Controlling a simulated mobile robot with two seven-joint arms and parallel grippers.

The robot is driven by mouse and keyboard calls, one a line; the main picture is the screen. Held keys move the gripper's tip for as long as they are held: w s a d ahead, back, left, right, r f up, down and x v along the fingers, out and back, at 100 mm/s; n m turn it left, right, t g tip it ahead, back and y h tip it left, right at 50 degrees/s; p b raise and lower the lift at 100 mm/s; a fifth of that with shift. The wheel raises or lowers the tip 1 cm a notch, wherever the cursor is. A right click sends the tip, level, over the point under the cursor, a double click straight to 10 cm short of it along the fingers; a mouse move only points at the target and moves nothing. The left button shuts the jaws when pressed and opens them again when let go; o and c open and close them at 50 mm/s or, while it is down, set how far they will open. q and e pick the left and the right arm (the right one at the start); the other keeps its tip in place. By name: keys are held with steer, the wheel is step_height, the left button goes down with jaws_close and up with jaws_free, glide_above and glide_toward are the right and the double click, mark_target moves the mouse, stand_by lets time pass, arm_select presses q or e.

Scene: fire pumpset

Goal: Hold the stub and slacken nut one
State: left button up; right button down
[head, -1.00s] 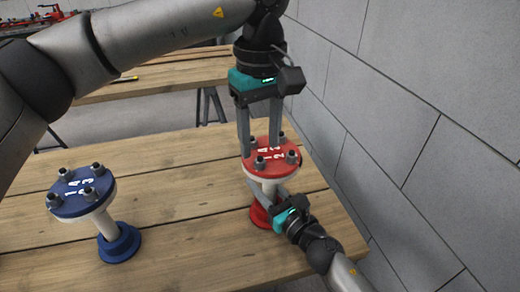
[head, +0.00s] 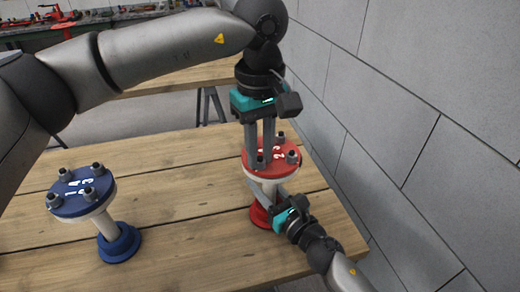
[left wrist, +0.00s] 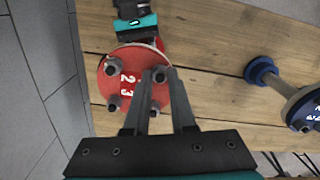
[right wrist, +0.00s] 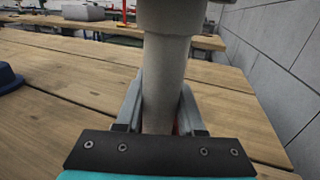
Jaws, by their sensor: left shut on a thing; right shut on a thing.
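The red flange (head: 262,170) tops a pale upright stub (right wrist: 165,85) on a red base (head: 260,215). Dark nuts stand on the flange, and white digits 2 and 3 show; other digits are hidden by my left fingers. My left gripper (head: 260,163) points down from above, shut on the front-left nut; in the left wrist view this nut (left wrist: 160,74) sits at the fingertips. The digit beside it is covered. My right gripper (head: 277,205) comes from the front right, low, shut on the stub below the flange; its fingers flank the stub in the right wrist view (right wrist: 160,110).
A similar blue flange (head: 80,205) on a pale stub and blue base stands to the left on the wooden table (head: 190,240). A grey block wall (head: 430,130) rises close on the right. Bare tabletop lies between the two stands.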

arm_select(q)
jaws_close()
steer(key=shift+n, duration=0.3)
steer(key=n, duration=0.9)
steer(key=shift+n, duration=0.4)
steer(key=n, duration=0.3)
steer(key=shift+n, duration=0.3)
steer(key=n, duration=1.3)
steer(key=shift+n, duration=0.3)
